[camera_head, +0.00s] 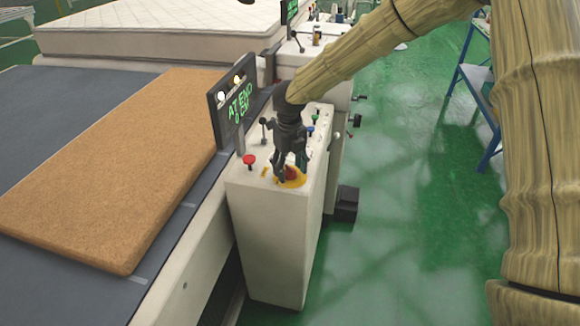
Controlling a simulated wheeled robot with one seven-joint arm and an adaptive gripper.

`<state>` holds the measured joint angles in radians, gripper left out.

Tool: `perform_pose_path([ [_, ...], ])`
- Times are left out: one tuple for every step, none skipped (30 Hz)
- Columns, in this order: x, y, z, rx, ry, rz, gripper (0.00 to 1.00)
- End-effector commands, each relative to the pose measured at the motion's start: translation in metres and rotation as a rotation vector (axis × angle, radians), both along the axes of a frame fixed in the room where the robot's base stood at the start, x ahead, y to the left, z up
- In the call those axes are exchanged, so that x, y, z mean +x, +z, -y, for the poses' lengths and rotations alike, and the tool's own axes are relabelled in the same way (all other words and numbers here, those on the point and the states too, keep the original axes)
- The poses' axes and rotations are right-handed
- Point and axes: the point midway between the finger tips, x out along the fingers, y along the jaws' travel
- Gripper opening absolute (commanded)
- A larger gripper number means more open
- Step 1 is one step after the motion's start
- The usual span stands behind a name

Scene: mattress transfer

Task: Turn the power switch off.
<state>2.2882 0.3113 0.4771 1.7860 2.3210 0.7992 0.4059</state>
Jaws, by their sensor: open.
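A white control cabinet (270,220) stands beside the conveyor, with its controls on top. A red button on a yellow base (298,182) is at the near right of the top. A red knob (249,160) stands to its left, and a dark lever (264,130) is farther back. Small blue and green controls (312,129) sit along the right edge. I cannot tell which control is the power switch. My gripper (289,174) is open and points down over the yellow-based red button, partly hiding it. I cannot tell whether its fingers touch the button.
A brown slab (110,165) lies on the dark conveyor (40,290). A white mattress (165,28) is behind. A blue stand (475,85) is at right. Green floor (420,200) is clear right of the cabinet.

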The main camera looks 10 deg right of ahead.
Motion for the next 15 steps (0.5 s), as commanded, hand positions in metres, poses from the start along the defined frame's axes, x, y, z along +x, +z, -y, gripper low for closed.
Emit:
perform_pose_path([
  [-0.0002,-0.0017,-0.0002,0.000,0.000,-0.001,0.55],
  [-0.0002,-0.0025,-0.0002,0.000,0.000,0.000,0.55],
  [-0.0001,-0.0031,-0.0003,0.000,0.001,0.000,0.55],
  [0.0000,-0.0034,-0.0003,0.000,0.001,0.000,0.55],
  [-0.0001,-0.0036,-0.0003,0.000,0.001,0.000,0.55],
  [0.0000,-0.0036,-0.0003,0.000,0.001,0.000,0.55],
  [0.0000,-0.0036,-0.0003,0.000,0.001,0.001,0.55],
  [0.0000,-0.0036,-0.0003,0.000,0.001,0.001,0.55],
  [0.0000,-0.0036,-0.0003,0.000,0.001,0.000,0.55],
  [0.0000,-0.0035,-0.0003,0.000,0.001,0.000,0.55],
  [0.0000,-0.0035,-0.0003,0.000,0.001,0.000,0.52],
  [0.0000,-0.0035,-0.0003,0.000,0.001,0.001,0.44],
  [0.0000,-0.0034,-0.0003,0.000,0.001,0.001,0.39],
  [0.0000,-0.0034,-0.0003,0.000,0.001,0.001,0.33],
  [0.0000,-0.0034,-0.0003,0.000,0.001,0.001,0.26],
])
